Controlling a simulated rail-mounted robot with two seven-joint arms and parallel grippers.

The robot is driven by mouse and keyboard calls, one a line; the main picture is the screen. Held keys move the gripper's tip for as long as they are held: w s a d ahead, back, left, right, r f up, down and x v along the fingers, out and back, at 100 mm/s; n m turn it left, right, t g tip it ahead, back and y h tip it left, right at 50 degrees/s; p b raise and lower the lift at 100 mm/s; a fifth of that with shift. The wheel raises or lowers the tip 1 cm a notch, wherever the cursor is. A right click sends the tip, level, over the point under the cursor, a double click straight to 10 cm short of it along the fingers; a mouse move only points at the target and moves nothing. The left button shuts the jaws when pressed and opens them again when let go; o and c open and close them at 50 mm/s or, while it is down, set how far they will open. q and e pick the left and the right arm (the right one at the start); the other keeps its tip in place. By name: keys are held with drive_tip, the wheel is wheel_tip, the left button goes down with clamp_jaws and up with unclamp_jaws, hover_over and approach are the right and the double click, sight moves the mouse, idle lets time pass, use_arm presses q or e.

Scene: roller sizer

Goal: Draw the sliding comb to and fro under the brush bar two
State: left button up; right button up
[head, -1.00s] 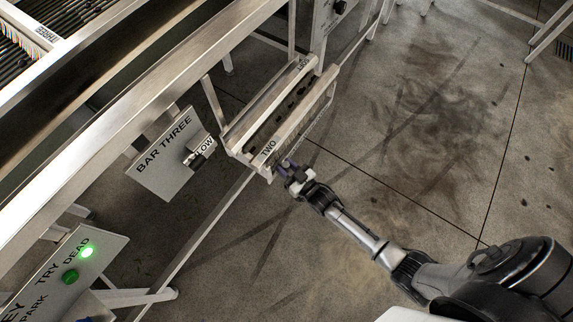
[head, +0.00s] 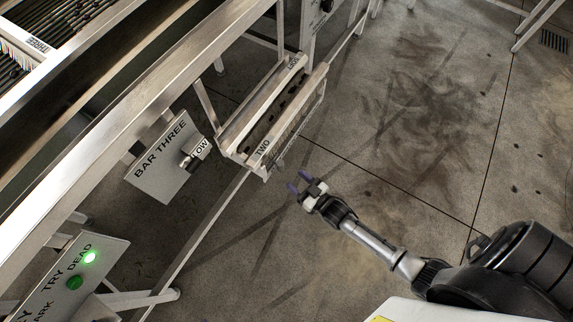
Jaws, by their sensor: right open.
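The metal frame marked TWO (head: 263,147) hangs at the side of the machine, with a dark slot and dark lumps along its length. A thin rail with fine wire-like lines (head: 308,117) runs along its right side; I cannot tell whether this is the comb. No separate brush is clear. My right gripper (head: 299,181) is open and empty, with its purple fingertips apart. It is just right of and below the TWO end of the frame, with floor showing between them. My left gripper is not in view.
A BAR THREE plate (head: 163,158) with a dark knob (head: 190,161) is left of the frame. A control panel (head: 62,283) with a lit green lamp stands lower left. The long machine rail (head: 110,108) crosses the left side. Floor (head: 400,150) to the right is clear.

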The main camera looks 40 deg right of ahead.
drive_tip(key=shift+s+d+p, duration=0.15)
drive_tip(key=shift+s, duration=0.8)
drive_tip(key=shift+s+d+p, duration=0.2)
drive_tip(key=shift+s, duration=0.8)
drive_tip(key=shift+s+d+p, duration=0.15)
drive_tip(key=shift+s, duration=0.8)
